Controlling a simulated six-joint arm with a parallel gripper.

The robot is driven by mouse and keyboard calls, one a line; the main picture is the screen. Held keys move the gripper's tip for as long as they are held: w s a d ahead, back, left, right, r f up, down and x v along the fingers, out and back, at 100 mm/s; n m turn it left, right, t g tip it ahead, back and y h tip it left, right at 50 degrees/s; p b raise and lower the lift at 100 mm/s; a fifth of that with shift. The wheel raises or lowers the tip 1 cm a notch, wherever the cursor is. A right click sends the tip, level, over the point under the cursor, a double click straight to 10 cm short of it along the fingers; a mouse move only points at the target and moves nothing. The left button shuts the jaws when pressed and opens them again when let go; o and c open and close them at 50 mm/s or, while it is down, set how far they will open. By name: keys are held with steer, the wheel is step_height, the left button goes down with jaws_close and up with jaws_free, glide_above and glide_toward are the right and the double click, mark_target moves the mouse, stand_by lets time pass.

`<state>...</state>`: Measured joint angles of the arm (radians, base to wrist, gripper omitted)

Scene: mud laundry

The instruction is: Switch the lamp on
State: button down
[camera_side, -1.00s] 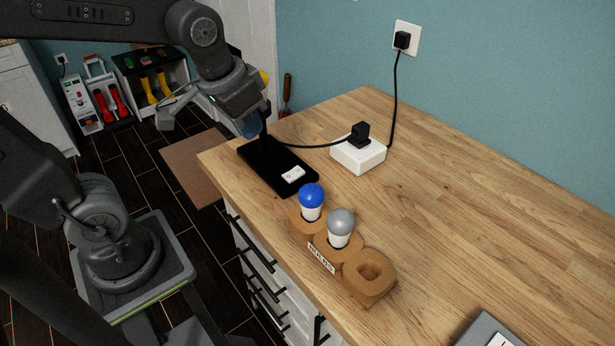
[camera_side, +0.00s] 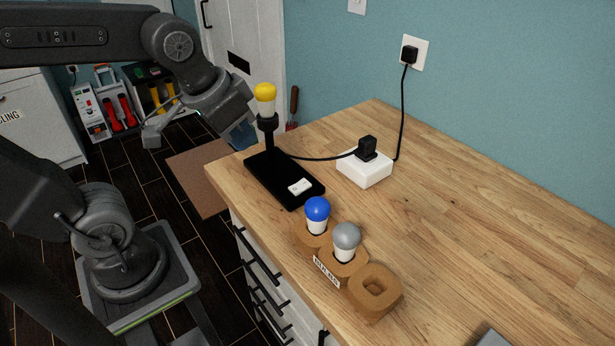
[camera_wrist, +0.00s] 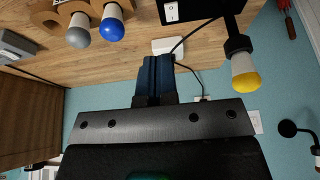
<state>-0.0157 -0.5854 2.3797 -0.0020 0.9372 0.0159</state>
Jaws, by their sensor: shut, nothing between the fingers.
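The lamp has a black base (camera_side: 270,178) on the counter's far left end, with a white rocker switch (camera_side: 300,187) on it. A yellow-topped bulb (camera_side: 265,92) stands upright in its black socket and shows no clear glow. The wrist view also shows the switch (camera_wrist: 172,11) and the bulb (camera_wrist: 245,75). In the wrist view the fingers (camera_wrist: 155,75) are together and empty. I cannot tell which way the switch is set.
The lamp cord runs to a black plug (camera_side: 367,148) on a white power box (camera_side: 364,172), itself wired to a wall outlet (camera_side: 414,53). A brown holder (camera_side: 375,291) carries a blue bulb (camera_side: 317,214) and a grey bulb (camera_side: 346,240); one socket is empty. The counter's right side is mostly clear.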

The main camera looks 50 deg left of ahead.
mark_target(301, 185)
steer(key=w+a+f+g, duration=0.2)
steer(key=w+g, duration=0.1)
steer(key=w, duration=0.9)
steer(key=shift+w+f, duration=0.2)
steer(key=f, duration=0.4)
steer(key=w+f, duration=0.1)
steer(key=f, duration=0.9)
steer(key=shift+w, duration=0.3)
steer(key=shift+f, duration=0.3)
steer(key=shift+s+r, duration=0.3)
steer(key=shift+s, duration=0.4)
